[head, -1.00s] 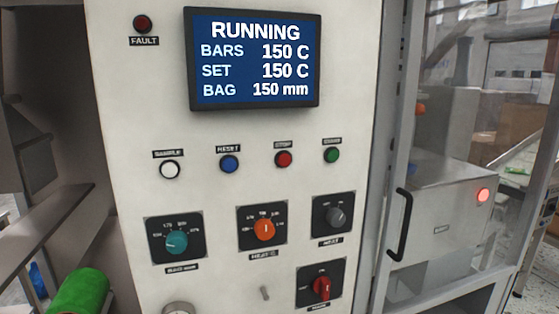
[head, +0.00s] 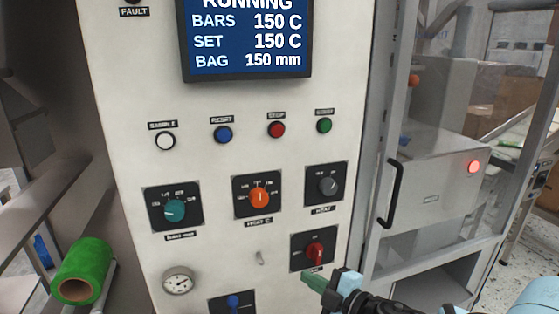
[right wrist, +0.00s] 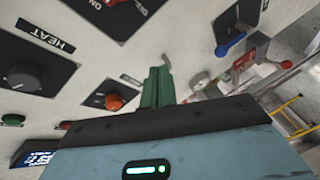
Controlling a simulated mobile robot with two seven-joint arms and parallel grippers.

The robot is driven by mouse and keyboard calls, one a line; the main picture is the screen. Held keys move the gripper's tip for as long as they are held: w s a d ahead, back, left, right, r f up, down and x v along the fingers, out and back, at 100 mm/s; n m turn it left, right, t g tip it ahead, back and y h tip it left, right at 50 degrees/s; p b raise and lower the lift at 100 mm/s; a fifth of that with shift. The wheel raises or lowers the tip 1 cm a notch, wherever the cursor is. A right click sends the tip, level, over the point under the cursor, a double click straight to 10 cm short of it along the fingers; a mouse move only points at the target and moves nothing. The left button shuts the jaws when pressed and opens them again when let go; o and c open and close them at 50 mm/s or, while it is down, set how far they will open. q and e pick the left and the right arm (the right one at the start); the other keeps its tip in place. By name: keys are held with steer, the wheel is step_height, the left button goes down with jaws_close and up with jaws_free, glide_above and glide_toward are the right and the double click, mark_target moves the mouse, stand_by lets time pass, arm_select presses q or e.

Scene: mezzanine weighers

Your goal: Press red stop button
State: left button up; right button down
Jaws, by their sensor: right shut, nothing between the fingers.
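The red stop button (head: 277,130), under a STOP label, sits in the row of buttons on the pale panel, between the blue reset button (head: 223,134) and a green button (head: 324,125). My right gripper (head: 312,281) is shut and empty, below the red rotary switch (head: 315,252) and well below the stop button. In the right wrist view its green fingers (right wrist: 156,88) are together. A red bit at that view's left, beside the green button (right wrist: 12,120), is mostly hidden by the gripper body. My left gripper is not in view.
The screen (head: 247,40) shows RUNNING. Between buttons and gripper are a teal knob (head: 174,210), an orange knob (head: 259,197) and a grey knob (head: 328,185). A door handle (head: 393,193) stands out at right. A gauge (head: 178,282) and green roll (head: 82,272) are lower left.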

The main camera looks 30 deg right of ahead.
mark_target(277, 131)
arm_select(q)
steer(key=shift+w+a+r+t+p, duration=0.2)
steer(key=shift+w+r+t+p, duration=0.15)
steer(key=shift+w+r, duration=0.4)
arm_select(e)
steer(key=a+r+n+y, duration=0.1)
steer(key=r+n+y, duration=0.2)
steer(key=r+n, duration=0.4)
steer(key=a+r+n+t+y, duration=0.1)
steer(key=r+n+y, duration=0.3)
steer(key=r, duration=2)
steer(key=a+n, duration=0.1)
steer(key=n, duration=0.3)
steer(key=shift+s+a+r+n+t, duration=0.15)
steer(key=shift+s+a+n+t, duration=0.1)
steer(key=shift+s+n+t, duration=0.1)
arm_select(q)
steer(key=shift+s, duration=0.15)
arm_select(e)
steer(key=shift+w, duration=0.1)
